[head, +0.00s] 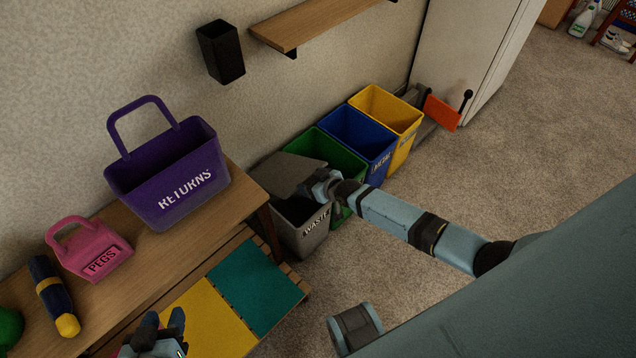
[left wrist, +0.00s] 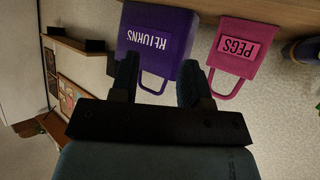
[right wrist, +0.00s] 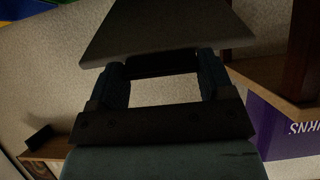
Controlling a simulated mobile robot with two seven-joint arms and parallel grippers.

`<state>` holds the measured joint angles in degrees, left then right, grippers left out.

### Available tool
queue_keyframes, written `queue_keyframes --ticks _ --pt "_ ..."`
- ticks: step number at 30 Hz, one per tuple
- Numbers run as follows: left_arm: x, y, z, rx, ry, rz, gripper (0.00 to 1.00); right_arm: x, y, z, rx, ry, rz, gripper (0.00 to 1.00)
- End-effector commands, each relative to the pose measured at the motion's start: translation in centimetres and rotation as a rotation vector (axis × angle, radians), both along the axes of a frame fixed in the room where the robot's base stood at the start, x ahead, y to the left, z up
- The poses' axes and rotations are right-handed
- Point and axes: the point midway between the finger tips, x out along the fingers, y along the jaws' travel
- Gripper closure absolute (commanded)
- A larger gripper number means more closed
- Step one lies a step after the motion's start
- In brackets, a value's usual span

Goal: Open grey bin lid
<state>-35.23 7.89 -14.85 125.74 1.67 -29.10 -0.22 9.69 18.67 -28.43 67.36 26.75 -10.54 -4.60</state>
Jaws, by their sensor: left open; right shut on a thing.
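The grey bin (head: 302,240), lettered "WASTE", stands on the floor at the near end of a row of bins. Its grey lid (head: 290,172) is partly raised, and the bin's dark inside shows below it. My right gripper (head: 311,186) is at the lid's front edge and shut on it. In the right wrist view the lid (right wrist: 165,35) spans across the fingertips of the right gripper (right wrist: 160,75). My left gripper (head: 160,322) is open and empty, low in the head view near the yellow mat. It also shows open in the left wrist view (left wrist: 158,70).
A green bin (head: 338,158), a blue bin (head: 360,140) and a yellow bin (head: 390,115) stand beside the grey bin. A wooden bench (head: 225,215) with a purple basket (head: 165,170) and a pink basket (head: 88,250) is at left.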

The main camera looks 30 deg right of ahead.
Motion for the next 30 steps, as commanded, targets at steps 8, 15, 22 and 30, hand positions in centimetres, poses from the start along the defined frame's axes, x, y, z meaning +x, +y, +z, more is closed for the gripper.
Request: queue_keyframes --ticks 8,15,22,30 --pt "-0.4 0.6 2.0 0.031 0.052 0.013 0.57 4.0 1.3 6.3 -0.061 0.175 -0.001 0.68" --pt "-0.5 0.8 2.0 0.021 0.075 0.022 0.57 9.4 3.3 10.3 -0.134 0.38 0.0 0.68" --pt "-0.4 0.7 0.8 0.025 0.06 0.017 0.57 13.9 4.9 12.3 -0.189 0.544 0.0 0.68" --pt "-0.3 0.6 -0.6 0.039 0.035 0.007 0.57 17.8 6.3 13.7 -0.218 0.629 0.001 0.68"
